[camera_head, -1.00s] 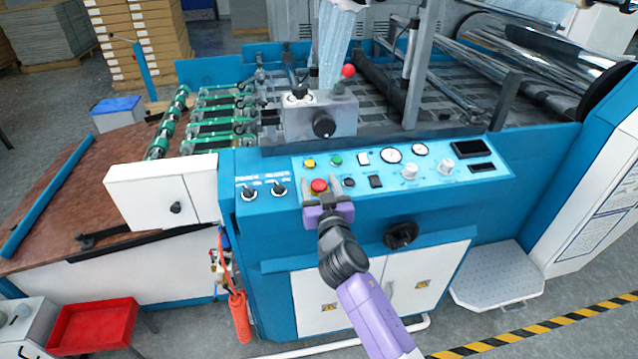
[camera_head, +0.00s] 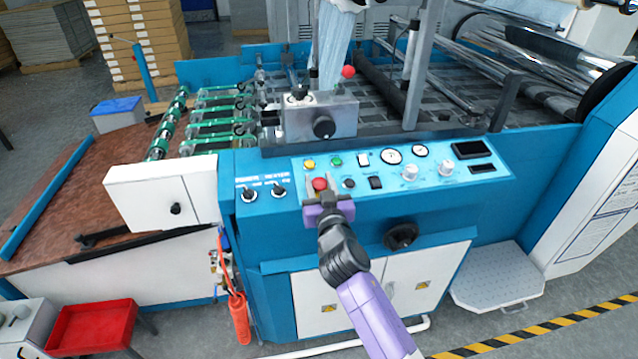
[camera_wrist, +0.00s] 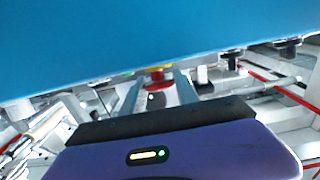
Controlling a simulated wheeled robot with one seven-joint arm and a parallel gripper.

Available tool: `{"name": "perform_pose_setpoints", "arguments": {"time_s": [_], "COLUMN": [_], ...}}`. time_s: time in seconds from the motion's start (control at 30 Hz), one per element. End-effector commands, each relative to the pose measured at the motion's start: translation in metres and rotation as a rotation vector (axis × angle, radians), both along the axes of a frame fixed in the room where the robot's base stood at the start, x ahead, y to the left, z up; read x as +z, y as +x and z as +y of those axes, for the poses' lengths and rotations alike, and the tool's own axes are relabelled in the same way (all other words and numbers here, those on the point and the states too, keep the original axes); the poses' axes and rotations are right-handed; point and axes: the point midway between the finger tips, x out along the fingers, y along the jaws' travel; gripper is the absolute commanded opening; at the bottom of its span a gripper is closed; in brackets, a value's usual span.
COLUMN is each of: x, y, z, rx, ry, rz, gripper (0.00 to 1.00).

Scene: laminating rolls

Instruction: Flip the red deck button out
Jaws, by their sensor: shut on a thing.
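The red deck button (camera_head: 319,184) stands on the sloped blue control panel, at its lower left in the head view. My purple gripper (camera_head: 320,183) reaches it from the front, with one grey finger on each side of the button, and is shut on it. In the wrist view, the red button (camera_wrist: 157,77) shows between the tips of my gripper (camera_wrist: 156,84), just below the blue panel face (camera_wrist: 150,40). The exact contact between fingers and button is too small to make out.
Close to the button are a yellow button (camera_head: 309,164), a green button (camera_head: 337,161), a black switch (camera_head: 376,183) and two black knobs (camera_head: 265,191) to the left. A black handwheel (camera_head: 401,236) sticks out below right. The floor in front is partly clear.

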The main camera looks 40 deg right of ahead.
Motion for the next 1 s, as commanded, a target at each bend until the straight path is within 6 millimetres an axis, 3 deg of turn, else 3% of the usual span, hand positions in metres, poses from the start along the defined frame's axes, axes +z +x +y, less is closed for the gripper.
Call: {"name": "perform_pose_setpoints", "arguments": {"time_s": [0.03,0.1,0.47,1.0], "x": [0.004,0.004,0.002,0.002], "y": [0.0,0.0,-0.002,-0.061], "z": [0.0,0.0,0.002,0.042], "rx": [0.001,0.001,0.001,0.002], "ry": [-0.004,-0.004,-0.003,-0.003], "rz": [-0.007,-0.007,-0.004,-0.005], "gripper": [0.42,0.56,0.56,0.56]}}
